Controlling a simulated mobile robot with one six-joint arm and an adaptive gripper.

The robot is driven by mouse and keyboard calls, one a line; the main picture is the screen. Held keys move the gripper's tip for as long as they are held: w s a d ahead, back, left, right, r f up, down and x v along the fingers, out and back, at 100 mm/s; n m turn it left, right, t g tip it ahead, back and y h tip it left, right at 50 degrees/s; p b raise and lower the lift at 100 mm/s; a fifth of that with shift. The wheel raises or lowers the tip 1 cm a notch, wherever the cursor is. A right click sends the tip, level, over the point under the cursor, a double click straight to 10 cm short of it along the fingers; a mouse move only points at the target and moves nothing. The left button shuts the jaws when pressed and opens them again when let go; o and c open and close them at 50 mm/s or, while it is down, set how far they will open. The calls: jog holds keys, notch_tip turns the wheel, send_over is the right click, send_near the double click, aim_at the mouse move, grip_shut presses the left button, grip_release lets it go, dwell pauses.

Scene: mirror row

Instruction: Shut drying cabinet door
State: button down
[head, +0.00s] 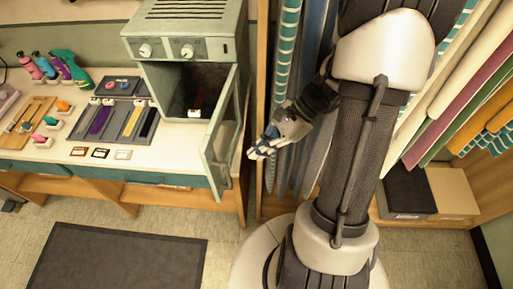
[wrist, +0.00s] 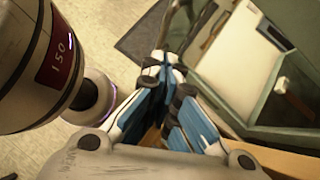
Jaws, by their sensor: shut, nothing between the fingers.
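The drying cabinet (head: 180,52) is a pale green box with two white knobs, standing on the counter. Its glass-panelled door (head: 222,135) stands wide open, swung out toward the counter's front edge. Inside the dark opening a small item with a reddish-brown part (head: 198,97) shows. My gripper (head: 254,154) is shut and empty, just right of the door, with a small gap in the head view. In the wrist view my gripper (wrist: 163,62) has its blue and white fingers together. The door (wrist: 235,110) shows there on the right; whether they touch cannot be told.
A tray with coloured strips (head: 112,120) lies left of the cabinet, with several bottles (head: 50,66) farther left. Hanging fabric rolls (head: 285,75) stand close behind my gripper. A dark mat (head: 118,258) lies on the floor, and boxes (head: 408,192) stand at right.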

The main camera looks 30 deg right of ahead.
jog(key=b+x, duration=0.1)
jog(key=x, duration=0.6)
jog(key=shift+a+b, duration=0.15)
jog(key=shift+b, duration=0.15)
jog(key=shift+w+f, duration=0.1)
